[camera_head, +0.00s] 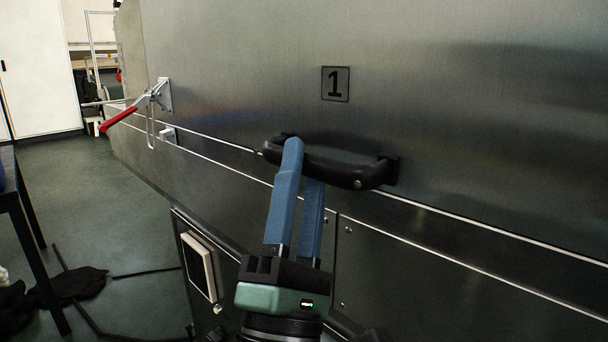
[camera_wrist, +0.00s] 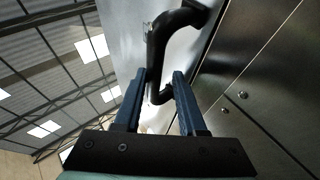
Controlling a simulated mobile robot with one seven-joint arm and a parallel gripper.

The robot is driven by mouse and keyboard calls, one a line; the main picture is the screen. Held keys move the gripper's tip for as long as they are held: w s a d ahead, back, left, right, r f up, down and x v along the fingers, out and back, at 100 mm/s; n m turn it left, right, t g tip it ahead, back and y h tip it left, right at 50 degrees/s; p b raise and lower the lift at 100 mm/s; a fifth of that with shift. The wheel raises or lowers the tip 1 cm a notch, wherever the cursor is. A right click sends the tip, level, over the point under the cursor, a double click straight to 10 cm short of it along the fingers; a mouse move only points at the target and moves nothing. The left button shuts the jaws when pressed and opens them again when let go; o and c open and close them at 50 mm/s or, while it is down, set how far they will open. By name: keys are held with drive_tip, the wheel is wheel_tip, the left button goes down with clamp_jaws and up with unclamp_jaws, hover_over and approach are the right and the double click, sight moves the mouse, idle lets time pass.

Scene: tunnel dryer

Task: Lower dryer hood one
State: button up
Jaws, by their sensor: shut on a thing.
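The dryer hood (camera_head: 450,110) is a large grey metal panel marked with a black number one plate (camera_head: 335,84). A black bar handle (camera_head: 345,172) is fixed near its lower edge; it also shows in the wrist view (camera_wrist: 158,50). My gripper (camera_head: 300,150) has blue fingers and is shut on the handle towards its left end. In the wrist view the handle passes between the fingers (camera_wrist: 160,85). Part of the handle is hidden behind the fingers. A thin bright line runs along the hood's lower edge, above the lower body panels (camera_head: 440,270).
A toggle latch with a red lever (camera_head: 118,119) sits on the hood's left part, its lever pointing out to the lower left. A pale framed panel (camera_head: 198,266) is on the lower body. A dark table (camera_head: 12,200) stands at left, with dark cloth (camera_head: 70,287) on the green floor.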

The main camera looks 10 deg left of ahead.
drive_tip(key=shift+f, duration=0.1)
idle(0.3)
drive_tip(key=b+v, duration=0.7)
drive_tip(key=v, duration=0.5)
drive_tip(key=shift+s+f, duration=0.2)
drive_tip(key=shift+s, duration=0.2)
